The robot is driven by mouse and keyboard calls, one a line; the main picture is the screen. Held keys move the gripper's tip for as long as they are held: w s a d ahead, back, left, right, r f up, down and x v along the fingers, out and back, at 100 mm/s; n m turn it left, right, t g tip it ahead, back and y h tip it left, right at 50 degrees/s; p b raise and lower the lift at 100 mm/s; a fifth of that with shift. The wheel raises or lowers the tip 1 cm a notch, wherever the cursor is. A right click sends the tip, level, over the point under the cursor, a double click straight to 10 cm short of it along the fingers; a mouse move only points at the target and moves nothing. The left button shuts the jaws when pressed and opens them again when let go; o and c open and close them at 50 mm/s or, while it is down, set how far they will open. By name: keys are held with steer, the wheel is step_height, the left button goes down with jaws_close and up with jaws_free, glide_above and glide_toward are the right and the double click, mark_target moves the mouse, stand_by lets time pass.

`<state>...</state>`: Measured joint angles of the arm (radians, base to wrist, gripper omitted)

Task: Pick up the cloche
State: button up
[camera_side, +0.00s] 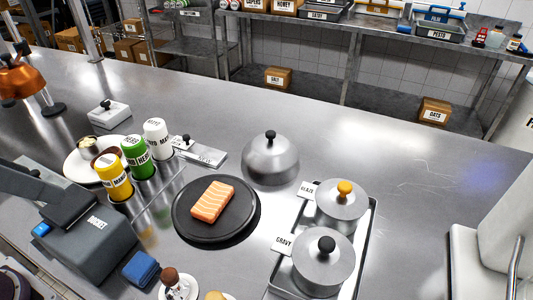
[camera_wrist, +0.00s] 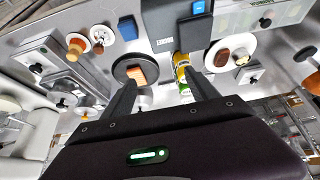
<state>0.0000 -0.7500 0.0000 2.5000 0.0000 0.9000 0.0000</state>
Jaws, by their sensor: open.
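The cloche (camera_side: 270,160) is a silver dome with a black knob. It stands on the steel counter in the side view, behind and to the right of a black plate (camera_side: 242,228). My gripper (camera_wrist: 160,80) shows in the wrist view, with its two dark fingers spread apart and nothing held between them. The cloche is not clearly visible there; the left finger covers part of the area near the plate. I cannot make out my gripper in the side view, and the gap to the cloche is unclear.
Salmon (camera_side: 212,201) lies on the plate. Two lidded pots, glaze (camera_side: 341,208) and gravy (camera_side: 322,268), stand in a tray right of the cloche. Bottles (camera_side: 138,158) and a docket printer (camera_side: 92,240) are at left. The counter behind the cloche is clear.

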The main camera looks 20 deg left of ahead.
stand_by(0.3)
steer(key=c, duration=0.4)
steer(key=w+d+r+m+g+h, duration=0.1)
steer(key=w+d+r, duration=0.15)
steer(key=w, duration=0.35)
steer(key=w+d+r+m+h, duration=0.1)
steer(key=w+r, duration=0.2)
steer(key=w, duration=0.4)
steer(key=shift+c, duration=0.2)
steer(key=m+g+h, duration=0.1)
steer(key=m+g, duration=0.1)
steer(key=m, duration=0.6)
glide_above(270, 132)
steer(key=s+a, duration=0.1)
steer(key=a, duration=0.1)
step_height(270, 132, down, 12)
steer(key=shift+f, duration=0.25)
steer(key=x, duration=0.4)
steer(key=s+x, duration=0.1)
steer(key=x, duration=0.1)
steer(key=shift+f, duration=0.45)
steer(key=shift+c, duration=0.2)
